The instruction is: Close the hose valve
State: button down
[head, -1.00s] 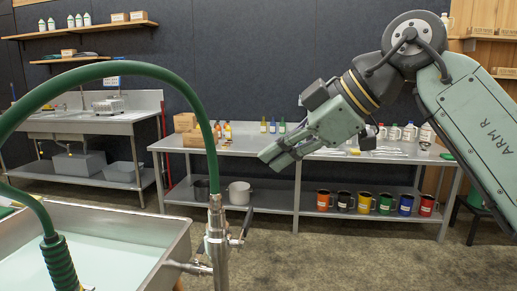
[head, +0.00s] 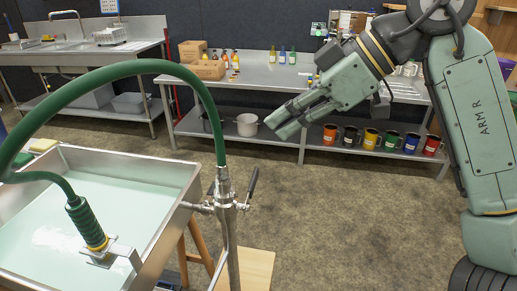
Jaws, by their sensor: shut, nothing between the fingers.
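The hose valve (head: 225,202) is a steel fitting on an upright pipe, at the lower end of the green hose (head: 108,75). Its lever (head: 252,181) has a black grip and slants up to the right of the valve body. My gripper (head: 280,124) is pale green, shut and empty. It hangs in the air, above and to the right of the lever in the picture, apart from it. Nothing hides the lever.
A steel pan (head: 168,163) of pale green liquid stands left of the valve, with a second hose end (head: 88,222) over it. A wooden stool (head: 255,268) is below. A steel bench (head: 284,72) with mugs beneath stands behind. The floor to the right is open.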

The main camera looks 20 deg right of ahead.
aim_at(252, 189)
jog(key=w+a+f+p, duration=0.2)
jog(key=w+a+f, duration=0.1)
jog(key=f, duration=0.5)
jog(key=shift+a+f+p, duration=0.3)
jog(key=shift+d+f+b, duration=0.15)
jog(key=shift+f+b, duration=0.55)
jog(key=shift+b, duration=0.25)
